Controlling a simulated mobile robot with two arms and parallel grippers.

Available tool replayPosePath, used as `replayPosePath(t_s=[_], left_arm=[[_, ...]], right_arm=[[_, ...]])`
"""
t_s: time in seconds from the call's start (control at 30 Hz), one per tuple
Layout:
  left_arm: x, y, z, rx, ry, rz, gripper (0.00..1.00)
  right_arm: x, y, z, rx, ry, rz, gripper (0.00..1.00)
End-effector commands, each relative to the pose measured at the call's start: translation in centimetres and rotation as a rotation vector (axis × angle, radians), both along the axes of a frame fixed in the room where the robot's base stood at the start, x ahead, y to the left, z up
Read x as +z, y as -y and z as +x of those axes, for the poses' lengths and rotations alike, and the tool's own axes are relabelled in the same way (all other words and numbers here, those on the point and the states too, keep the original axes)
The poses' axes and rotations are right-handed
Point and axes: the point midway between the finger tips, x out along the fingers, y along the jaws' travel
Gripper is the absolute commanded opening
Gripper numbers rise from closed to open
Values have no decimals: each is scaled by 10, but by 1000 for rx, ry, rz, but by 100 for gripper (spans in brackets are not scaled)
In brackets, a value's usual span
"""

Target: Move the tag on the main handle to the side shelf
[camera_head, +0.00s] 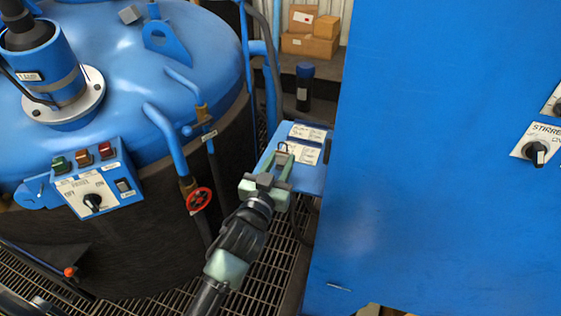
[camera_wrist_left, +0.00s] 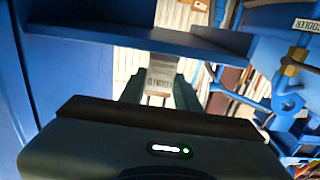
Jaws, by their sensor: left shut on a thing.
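My left gripper (camera_head: 275,173) is shut on a pale tag (camera_head: 284,157) with a dark wire loop, at the near-left edge of the blue side shelf (camera_head: 311,180). In the left wrist view the tag (camera_wrist_left: 161,75) shows between the two dark green fingers, with lettering too small to read. The shelf (camera_wrist_left: 135,38) crosses above the fingers there. Whether the tag touches the shelf I cannot tell. Two other white labels or tags (camera_head: 308,132) lie on the shelf. I cannot tell which handle is the main one. My right gripper is not in view.
A large blue cabinet (camera_head: 430,180) stands close on the right of the shelf. On the left are the blue-lidded furnace (camera_head: 130,60), a control box (camera_head: 95,190) and a red valve wheel (camera_head: 199,200). Cardboard boxes (camera_head: 312,45) are at the back, above grating.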

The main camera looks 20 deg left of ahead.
Motion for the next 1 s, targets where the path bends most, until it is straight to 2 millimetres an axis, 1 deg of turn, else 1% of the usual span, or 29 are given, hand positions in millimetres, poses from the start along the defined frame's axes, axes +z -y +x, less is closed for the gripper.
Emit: replayPosePath(t_s=[0.27,0.37,0.4,0.47,0.73,0.83,0.93,1.0], left_arm=[[-1,0,0,0,2,0,0],[-5,0,0,0,1,0,0],[-5,0,0,0,1,0,37],[-4,0,0,0,1,0,54],[-4,0,0,0,1,0,54],[1,0,0,0,2,1,54],[-3,0,-10,-1,0,0,54],[-4,-1,-23,0,-1,0,54]], right_arm=[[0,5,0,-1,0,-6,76],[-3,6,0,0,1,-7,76],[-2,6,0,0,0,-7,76],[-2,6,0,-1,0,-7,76],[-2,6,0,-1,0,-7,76],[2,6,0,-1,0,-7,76],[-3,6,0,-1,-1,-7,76],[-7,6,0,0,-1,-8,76]])
